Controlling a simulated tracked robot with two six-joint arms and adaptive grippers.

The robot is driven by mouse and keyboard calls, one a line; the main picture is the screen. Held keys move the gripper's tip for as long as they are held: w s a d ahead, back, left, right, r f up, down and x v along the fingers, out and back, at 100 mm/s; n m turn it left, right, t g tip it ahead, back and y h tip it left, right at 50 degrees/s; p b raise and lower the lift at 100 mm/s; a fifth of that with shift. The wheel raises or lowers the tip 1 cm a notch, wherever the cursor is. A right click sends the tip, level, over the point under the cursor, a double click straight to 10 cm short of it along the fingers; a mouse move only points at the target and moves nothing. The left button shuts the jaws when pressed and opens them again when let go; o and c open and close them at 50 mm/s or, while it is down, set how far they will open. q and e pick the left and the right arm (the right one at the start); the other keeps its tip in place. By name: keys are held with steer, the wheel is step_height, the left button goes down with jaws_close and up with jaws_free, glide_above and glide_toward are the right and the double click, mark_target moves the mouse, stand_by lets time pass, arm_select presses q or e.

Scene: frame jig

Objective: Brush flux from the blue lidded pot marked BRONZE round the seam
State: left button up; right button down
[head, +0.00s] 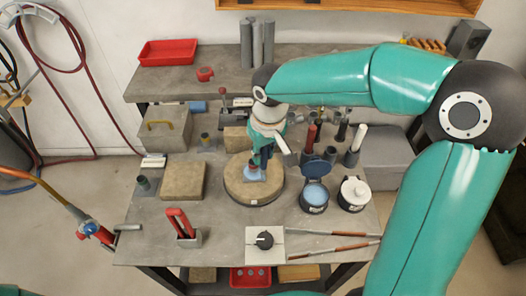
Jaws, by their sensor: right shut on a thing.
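The blue pot (314,197) stands on the bench right of the round block, its dark blue lid (317,169) tipped open at the back and pale blue flux showing inside. Any marking on it is too small to read. A small upright part with a light blue collar (253,174) stands on the round tan block (240,188); its seam is too small to make out. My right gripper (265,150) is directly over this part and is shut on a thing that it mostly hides. A pale bar (282,143) sticks out beside the gripper. My left gripper is out of view.
A white lidded pot (354,194) stands right of the blue one. Two thin rods with brown sections (330,248) lie in front, beside a white plate with a black knob (265,241). A torch (95,230) is at the left edge. Tools and holders crowd behind the block.

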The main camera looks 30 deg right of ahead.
steer(key=shift+r+p, duration=2.4)
steer(key=shift+r, duration=1.05)
